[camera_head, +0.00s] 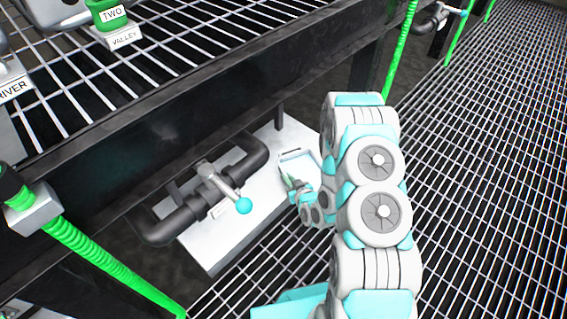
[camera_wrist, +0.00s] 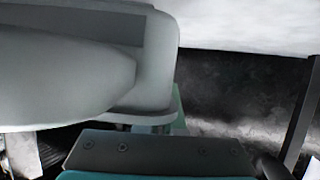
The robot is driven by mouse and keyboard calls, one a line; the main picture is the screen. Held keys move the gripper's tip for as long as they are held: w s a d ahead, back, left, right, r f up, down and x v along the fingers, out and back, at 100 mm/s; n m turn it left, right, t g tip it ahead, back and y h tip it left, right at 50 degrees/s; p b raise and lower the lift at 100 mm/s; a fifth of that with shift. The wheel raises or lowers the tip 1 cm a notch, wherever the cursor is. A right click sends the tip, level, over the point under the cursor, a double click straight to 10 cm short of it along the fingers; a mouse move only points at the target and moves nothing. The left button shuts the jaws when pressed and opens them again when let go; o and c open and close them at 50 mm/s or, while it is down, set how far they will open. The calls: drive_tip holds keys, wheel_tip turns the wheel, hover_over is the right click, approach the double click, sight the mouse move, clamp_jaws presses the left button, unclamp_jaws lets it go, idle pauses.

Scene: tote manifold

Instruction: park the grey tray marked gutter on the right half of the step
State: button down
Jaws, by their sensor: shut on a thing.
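The grey tray (camera_head: 297,156) is a small pale tray at the right end of the white step (camera_head: 262,206) in the head view. In the wrist view a large, rounded grey body (camera_wrist: 70,75), which looks like the tray close up, fills the upper left. My gripper (camera_head: 289,181) is shut on the tray at its near side; the wrist view shows part of the gripper (camera_wrist: 150,145) just below the grey body. I cannot tell whether the tray rests on the step or hangs just above it. No gutter marking is readable.
A black pipe (camera_head: 181,219) with a valve lever ending in a teal ball (camera_head: 243,205) crosses the step's left part. A dark beam (camera_head: 170,130) runs above and behind it. A green hose (camera_head: 110,265) hangs at the left. Open grating (camera_head: 480,170) lies to the right.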

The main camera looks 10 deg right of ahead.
sight(282, 153)
drive_tip(key=w+b, duration=0.2)
drive_tip(key=b, duration=0.1)
drive_tip(key=shift+w+f, duration=0.3)
drive_tip(key=shift+f, duration=0.05)
drive_tip(key=w, duration=1)
drive_tip(key=shift+w+d+f, duration=0.1)
drive_tip(key=shift+w+f, duration=0.1)
drive_tip(key=shift+w, duration=0.2)
wheel_tip(282, 153, down, 4)
drive_tip(key=shift+r, duration=0.2)
drive_tip(key=c, duration=1)
unclamp_jaws()
drive_tip(key=shift+s, duration=0.1)
drive_tip(key=shift+c, duration=0.2)
